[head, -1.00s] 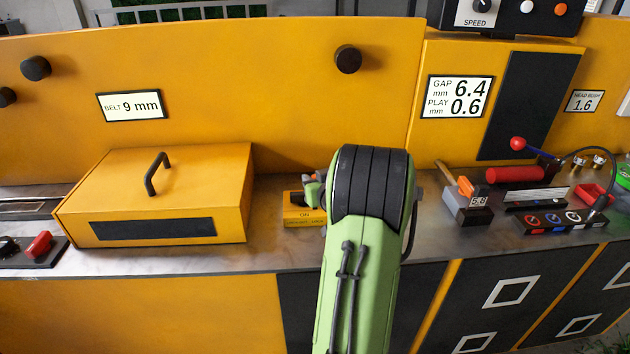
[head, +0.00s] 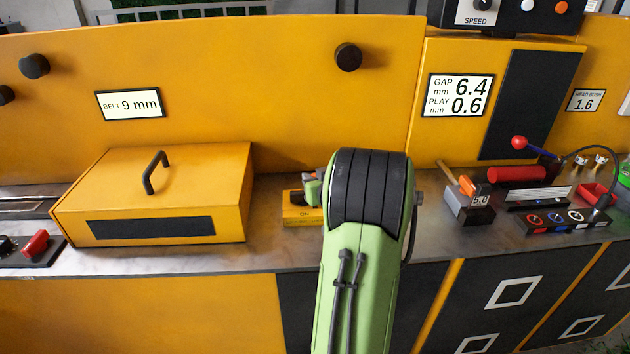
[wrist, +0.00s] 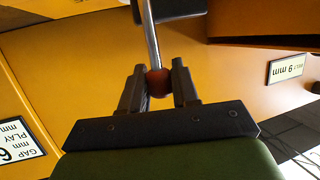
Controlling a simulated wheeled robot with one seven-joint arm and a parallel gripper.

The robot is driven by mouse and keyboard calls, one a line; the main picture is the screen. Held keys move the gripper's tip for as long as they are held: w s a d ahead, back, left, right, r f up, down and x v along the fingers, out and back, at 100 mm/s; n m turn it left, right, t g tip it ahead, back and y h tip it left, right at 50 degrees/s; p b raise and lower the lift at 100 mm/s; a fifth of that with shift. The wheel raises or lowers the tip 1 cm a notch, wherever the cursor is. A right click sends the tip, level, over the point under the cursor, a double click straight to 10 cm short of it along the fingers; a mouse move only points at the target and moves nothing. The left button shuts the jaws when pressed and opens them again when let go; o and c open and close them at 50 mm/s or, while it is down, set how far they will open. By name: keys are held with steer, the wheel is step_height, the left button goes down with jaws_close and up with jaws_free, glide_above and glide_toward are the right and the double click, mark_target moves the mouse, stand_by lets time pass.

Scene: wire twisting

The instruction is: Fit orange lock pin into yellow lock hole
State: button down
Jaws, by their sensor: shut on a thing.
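My gripper (wrist: 157,76) shows in the wrist view with its two dark fingers on either side of a rounded orange-red piece, the orange lock pin (wrist: 157,84). The fingers are shut on it. A grey metal rod (wrist: 151,38) runs from this piece toward the top of the wrist view. In the head view, a low yellow block (head: 301,214) marked "ON" sits on the bench just left of my green arm. Part of the wrist end shows just above the block. I cannot make out the lock hole.
A yellow box with a handle (head: 150,205) stands on the bench to the left. A grey block with an orange piece (head: 468,203) and a red cylinder (head: 516,174) lie to the right. A yellow panel (head: 250,90) rises behind. Bare bench shows between the box and the block.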

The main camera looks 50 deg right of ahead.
steer(key=shift+f, duration=1.85)
steer(key=c, duration=0.8)
jaws_free()
steer(key=shift+f, duration=0.1)
steer(key=shift+o, duration=0.2)
steer(key=shift+a, duration=0.1)
